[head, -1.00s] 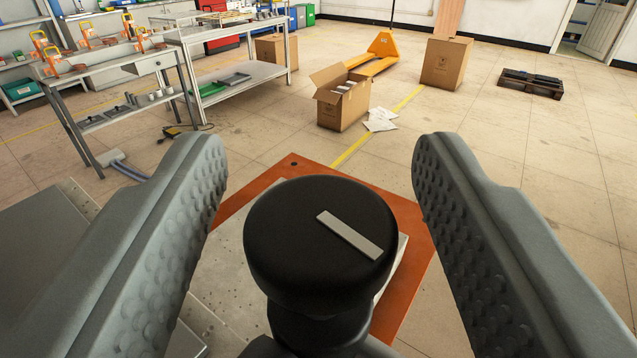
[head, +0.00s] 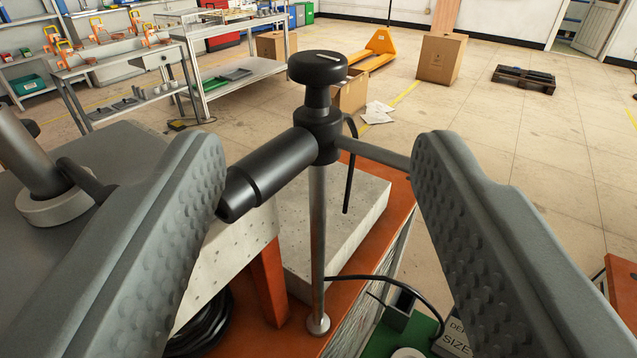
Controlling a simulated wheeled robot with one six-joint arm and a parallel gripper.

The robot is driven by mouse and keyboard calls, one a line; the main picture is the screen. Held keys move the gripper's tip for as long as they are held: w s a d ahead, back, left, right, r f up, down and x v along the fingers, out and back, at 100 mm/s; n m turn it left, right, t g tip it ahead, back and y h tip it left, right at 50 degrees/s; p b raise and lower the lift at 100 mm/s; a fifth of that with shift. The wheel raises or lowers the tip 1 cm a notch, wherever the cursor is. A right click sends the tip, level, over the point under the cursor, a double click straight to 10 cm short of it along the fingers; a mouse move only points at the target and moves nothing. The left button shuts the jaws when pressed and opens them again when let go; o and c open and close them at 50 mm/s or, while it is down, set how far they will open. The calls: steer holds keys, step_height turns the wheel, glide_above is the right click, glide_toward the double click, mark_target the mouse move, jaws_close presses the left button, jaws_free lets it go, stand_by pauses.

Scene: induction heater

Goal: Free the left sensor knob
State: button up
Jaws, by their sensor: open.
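The sensor knob (head: 318,68) is a round black knob with a pale bar mark on top. It sits on a black clamp block (head: 318,128) on an upright metal rod (head: 317,230). A black cylindrical sensor (head: 270,170) sticks out of the block toward the lower left, its end partly behind my left finger. A thin grey bar runs from the block to the right, toward my right finger. My gripper (head: 318,150) is open and empty. In the picture its fingers stand on either side of the rod and block, with the knob above and beyond the fingertips.
A pale stone slab (head: 350,215) lies on the orange heater body (head: 390,245) behind the rod. A grey plate with a metal post (head: 25,150) is at left. A black cable (head: 400,285) loops at lower right. Boxes and benches stand far behind on open floor.

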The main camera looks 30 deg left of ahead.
steer(key=shift+v, duration=2.35)
